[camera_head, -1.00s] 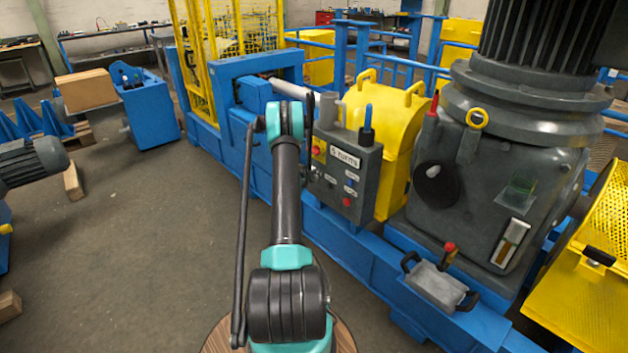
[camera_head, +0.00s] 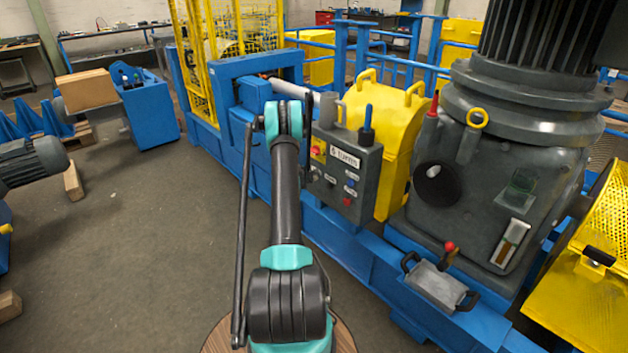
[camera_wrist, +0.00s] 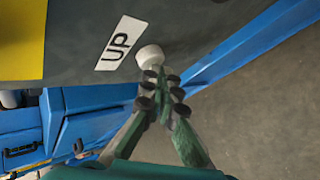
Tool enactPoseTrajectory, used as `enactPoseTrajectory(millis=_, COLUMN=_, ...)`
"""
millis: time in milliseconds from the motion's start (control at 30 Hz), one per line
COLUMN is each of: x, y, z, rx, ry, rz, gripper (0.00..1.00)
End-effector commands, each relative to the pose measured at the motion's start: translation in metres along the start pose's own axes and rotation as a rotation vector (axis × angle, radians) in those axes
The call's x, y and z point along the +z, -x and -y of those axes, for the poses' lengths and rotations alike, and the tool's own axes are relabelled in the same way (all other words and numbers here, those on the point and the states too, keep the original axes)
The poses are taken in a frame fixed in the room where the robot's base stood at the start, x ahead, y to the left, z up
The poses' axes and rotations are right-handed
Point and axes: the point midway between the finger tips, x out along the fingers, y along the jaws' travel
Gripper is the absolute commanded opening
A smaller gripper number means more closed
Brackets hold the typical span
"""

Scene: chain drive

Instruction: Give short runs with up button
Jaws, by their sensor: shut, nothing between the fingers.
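The grey control box (camera_head: 371,178) stands on the blue frame, with a label plate, a red knob and small coloured buttons on its face. In the wrist view a white round button (camera_wrist: 150,56) sits beside the UP label (camera_wrist: 117,44). My gripper (camera_wrist: 161,76) is shut and empty, its fingertips right at the near side of the white button. I cannot tell whether they touch it or whether it is pressed in. In the head view my arm hides most of my gripper.
A yellow guard (camera_head: 395,125) stands right behind the box. The large grey motor housing (camera_head: 520,160) is to the right, with a red-knobbed lever (camera_head: 449,248) below. The blue frame (camera_head: 345,238) runs under the box. Open floor (camera_head: 150,250) lies to the left.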

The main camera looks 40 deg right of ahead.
Motion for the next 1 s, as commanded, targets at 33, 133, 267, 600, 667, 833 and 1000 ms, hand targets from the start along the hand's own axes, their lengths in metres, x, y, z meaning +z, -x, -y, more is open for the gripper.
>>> enactPoseTrajectory(millis=33, x=-0.002, y=0.002, z=0.002, rx=0.0, ry=0.001, rz=-0.001, gripper=0.0)
enactPoseTrajectory(millis=133, x=-0.005, y=0.006, z=0.004, rx=0.0, ry=0.002, rz=-0.001, gripper=0.0)
enactPoseTrajectory(millis=267, x=-0.006, y=0.008, z=0.005, rx=0.0, ry=0.001, rz=0.0, gripper=0.0)
enactPoseTrajectory(millis=600, x=-0.007, y=0.009, z=0.007, rx=0.0, ry=0.001, rz=-0.001, gripper=0.0)
enactPoseTrajectory(millis=667, x=-0.009, y=0.012, z=0.008, rx=0.0, ry=0.001, rz=-0.001, gripper=0.0)
enactPoseTrajectory(millis=833, x=-0.016, y=0.021, z=0.015, rx=0.0, ry=0.001, rz=-0.002, gripper=0.0)
enactPoseTrajectory(millis=1000, x=-0.024, y=0.032, z=0.023, rx=0.0, ry=0.001, rz=-0.002, gripper=0.0)
